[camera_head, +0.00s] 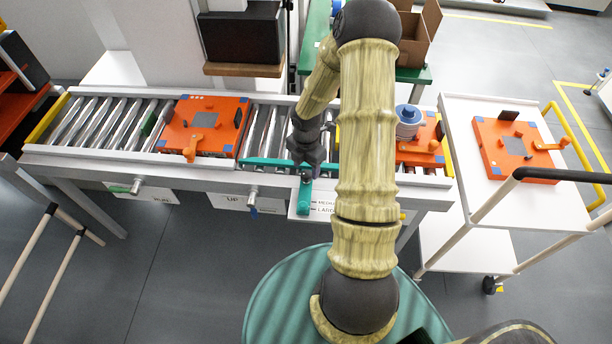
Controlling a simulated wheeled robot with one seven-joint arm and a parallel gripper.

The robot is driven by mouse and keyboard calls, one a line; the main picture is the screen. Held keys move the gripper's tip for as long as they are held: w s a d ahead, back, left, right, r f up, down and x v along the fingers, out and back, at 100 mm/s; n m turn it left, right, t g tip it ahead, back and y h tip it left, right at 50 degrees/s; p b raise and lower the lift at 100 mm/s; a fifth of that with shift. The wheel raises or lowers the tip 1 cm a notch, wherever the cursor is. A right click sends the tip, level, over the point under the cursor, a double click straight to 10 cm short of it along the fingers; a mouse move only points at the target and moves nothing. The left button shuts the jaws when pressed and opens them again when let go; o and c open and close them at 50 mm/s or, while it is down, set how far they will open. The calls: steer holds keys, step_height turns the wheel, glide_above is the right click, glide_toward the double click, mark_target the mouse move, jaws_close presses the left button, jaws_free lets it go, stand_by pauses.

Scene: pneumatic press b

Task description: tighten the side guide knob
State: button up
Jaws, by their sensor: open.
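A teal side guide bar (268,162) runs along the front part of the roller conveyor. A teal upright piece (304,198), which looks like the guide's knob or handle, hangs at the conveyor's front edge. My gripper (306,176) is open and points down at the top of this teal piece. The fingertips are small and dark here, so I cannot tell whether they touch it or stand around it. My arm hides part of the guide bar and of the conveyor to its right.
An orange fixture plate (204,128) lies on the rollers at left. Another orange plate (420,150) with a blue-grey cylinder (408,118) is at right, partly behind my arm. A white cart (462,112) holds a third orange plate (510,145). Silver knobs (252,191) project from the front rail.

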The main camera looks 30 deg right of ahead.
mark_target(306, 174)
step_height(306, 174, down, 5)
steer(key=shift+f, duration=0.1)
steer(key=shift+c, duration=0.2)
steer(key=c, duration=0.9)
